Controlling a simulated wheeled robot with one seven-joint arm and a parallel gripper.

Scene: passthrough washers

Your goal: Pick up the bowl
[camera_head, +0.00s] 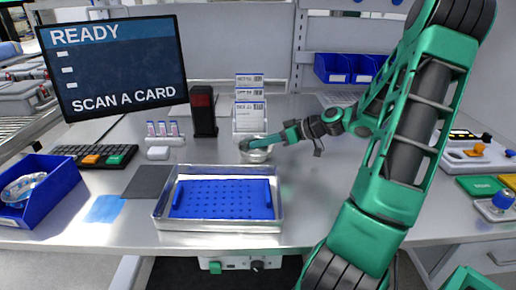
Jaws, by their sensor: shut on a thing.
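A small shiny metal bowl (257,156) is on the grey worktop behind the metal tray, near the middle of the view. My gripper (245,146) is at the bowl's upper rim, with my green arm reaching in from the right. The gripper is shut on the bowl. The fingertips are small here and partly merge with the rim. I cannot tell whether the bowl is resting on the worktop or slightly raised.
A metal tray (160,214) with a blue perforated insert (222,198) lies in front of the bowl. A black-red device (204,112), card holder (249,118), vial rack (164,140), keyboard (95,156) and blue bin (62,186) stand around. The worktop right of the tray is clear.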

